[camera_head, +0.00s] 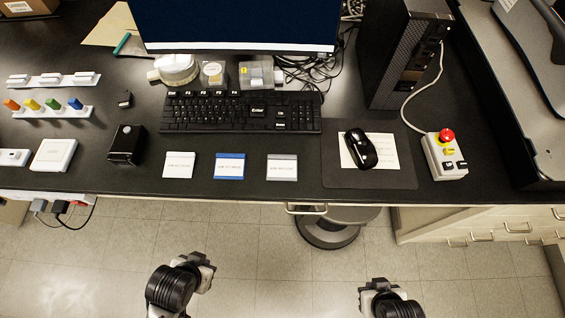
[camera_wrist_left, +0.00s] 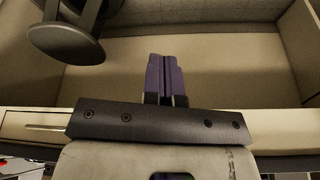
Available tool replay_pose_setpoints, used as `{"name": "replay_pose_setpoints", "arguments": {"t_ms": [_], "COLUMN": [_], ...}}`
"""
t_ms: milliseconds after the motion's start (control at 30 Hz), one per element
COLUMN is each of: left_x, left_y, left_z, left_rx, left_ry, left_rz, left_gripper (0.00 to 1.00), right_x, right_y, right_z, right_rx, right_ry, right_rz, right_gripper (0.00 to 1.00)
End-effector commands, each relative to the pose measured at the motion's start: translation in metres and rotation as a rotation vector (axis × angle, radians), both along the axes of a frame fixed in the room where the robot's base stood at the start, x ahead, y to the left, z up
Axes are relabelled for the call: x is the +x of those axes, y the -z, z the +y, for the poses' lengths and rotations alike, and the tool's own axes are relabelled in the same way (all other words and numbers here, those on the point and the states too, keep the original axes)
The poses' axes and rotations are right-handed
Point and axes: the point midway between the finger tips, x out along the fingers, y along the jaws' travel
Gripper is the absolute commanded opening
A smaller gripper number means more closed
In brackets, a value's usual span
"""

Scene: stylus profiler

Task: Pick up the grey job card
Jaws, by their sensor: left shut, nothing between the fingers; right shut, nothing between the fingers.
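The grey job card (camera_head: 282,167), a white card with a grey band along its top, lies flat on the black desk near its front edge. It is the rightmost of three cards in a row. My left gripper (camera_wrist_left: 166,78) shows in the left wrist view, with its two dark fingers shut together and nothing between them. In the head view, parts of my two arms show at the bottom, over the floor and apart from the desk. My right gripper itself cannot be made out there.
A blue-banded card (camera_head: 229,167) and a pale card (camera_head: 179,165) lie left of the grey one. A mouse (camera_head: 361,148) on a mat (camera_head: 340,178) is to its right, and a keyboard (camera_head: 240,113) behind. A round stool (camera_head: 330,232) stands under the desk edge.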

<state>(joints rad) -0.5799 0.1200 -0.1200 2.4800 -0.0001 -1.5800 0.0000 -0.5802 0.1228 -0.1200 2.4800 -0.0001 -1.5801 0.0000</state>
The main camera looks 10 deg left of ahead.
Motion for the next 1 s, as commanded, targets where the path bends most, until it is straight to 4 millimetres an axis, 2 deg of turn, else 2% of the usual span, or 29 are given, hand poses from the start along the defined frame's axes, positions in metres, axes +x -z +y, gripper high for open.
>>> {"name": "replay_pose_setpoints", "arguments": {"t_ms": [67,1000], "left_x": [0.0,0.0001], "left_y": [0.0001,0.0], "left_z": [0.0005,-0.0013], "left_rx": [0.002,-0.004], "left_ry": [0.002,-0.003], "left_rz": [0.0,0.0], "left_gripper": [0.01,0.91], "right_x": [-0.0001,0.0], "right_y": [0.0001,0.0001], "right_z": [0.0,0.0015], "right_rx": [0.0,0.005], "right_ry": [0.0,0.004], "right_rz": [0.0,0.001], "right_gripper": [0.0,0.0]}}
